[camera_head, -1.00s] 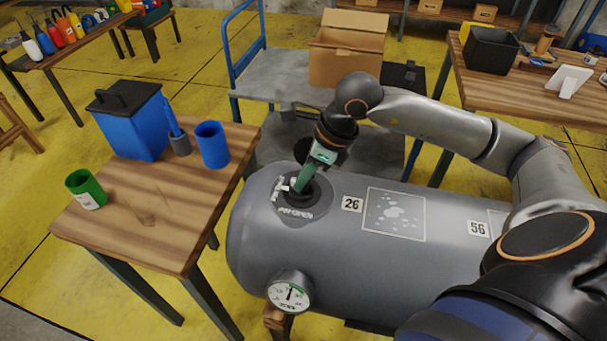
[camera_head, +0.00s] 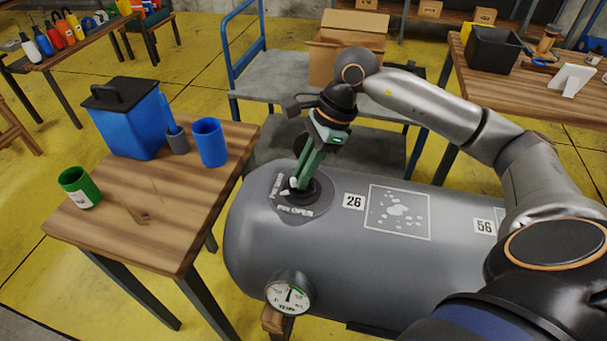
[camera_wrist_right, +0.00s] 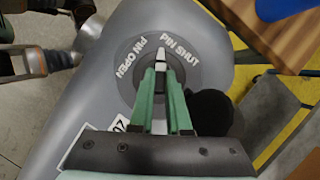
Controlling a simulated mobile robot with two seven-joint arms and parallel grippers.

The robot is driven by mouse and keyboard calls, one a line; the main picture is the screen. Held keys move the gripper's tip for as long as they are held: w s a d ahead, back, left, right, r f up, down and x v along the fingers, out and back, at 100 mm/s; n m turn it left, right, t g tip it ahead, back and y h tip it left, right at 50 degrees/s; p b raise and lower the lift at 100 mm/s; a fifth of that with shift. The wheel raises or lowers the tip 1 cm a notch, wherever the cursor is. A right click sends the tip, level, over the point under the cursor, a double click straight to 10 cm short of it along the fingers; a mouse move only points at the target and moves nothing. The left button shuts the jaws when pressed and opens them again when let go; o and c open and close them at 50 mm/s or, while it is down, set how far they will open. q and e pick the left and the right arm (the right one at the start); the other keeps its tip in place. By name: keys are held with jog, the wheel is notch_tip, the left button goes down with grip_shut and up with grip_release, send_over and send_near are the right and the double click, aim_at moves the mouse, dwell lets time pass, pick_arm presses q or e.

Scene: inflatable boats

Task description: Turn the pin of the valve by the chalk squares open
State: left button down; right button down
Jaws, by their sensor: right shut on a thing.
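The valve (camera_head: 316,192) is a dark round fitting on top of the grey inflatable tube (camera_head: 330,250). White "PIN SHUT" and "PIN OPEN" lettering curves around it. Its short white pin (camera_head: 289,190) also shows in the right wrist view (camera_wrist_right: 160,57), pointing roughly between the two labels. My right gripper (camera_head: 301,181) has green fingers, leans over the valve and is shut on the pin; in the right wrist view its fingertips (camera_wrist_right: 160,68) meet there. The chalk square (camera_head: 402,225) with white blotches lies right of the valve; part of another (camera_head: 500,215) shows farther right. My left gripper is out of view.
A pressure gauge (camera_head: 288,296) sits on the tube's near side. A wooden table (camera_head: 165,220) with a blue bin (camera_head: 128,120) and cups stands left. A trolley (camera_head: 275,75) with a cardboard box (camera_head: 335,50) stands behind.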

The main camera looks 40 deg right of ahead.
jog(key=n+g, duration=0.1)
jog(key=n, duration=0.1)
jog(key=shift+w+n+b, duration=0.1)
jog(key=shift+n+b, duration=0.3)
jog(key=n+g, duration=0.1)
jog(key=n, duration=0.1)
jog(key=shift+n+b, duration=0.4)
jog(key=shift+w+n+g+b, duration=0.1)
jog(key=shift+n+g+b, duration=0.25)
jog(key=shift+n, duration=0.45)
jog(key=shift+n+g+h+b, duration=0.3)
jog(key=shift+n+g+b, duration=0.15)
jog(key=shift+n, duration=1.45)
jog(key=shift+g+b, duration=0.3)
jog(key=shift+n, duration=0.3)
jog(key=c, duration=0.9)
grip_release()
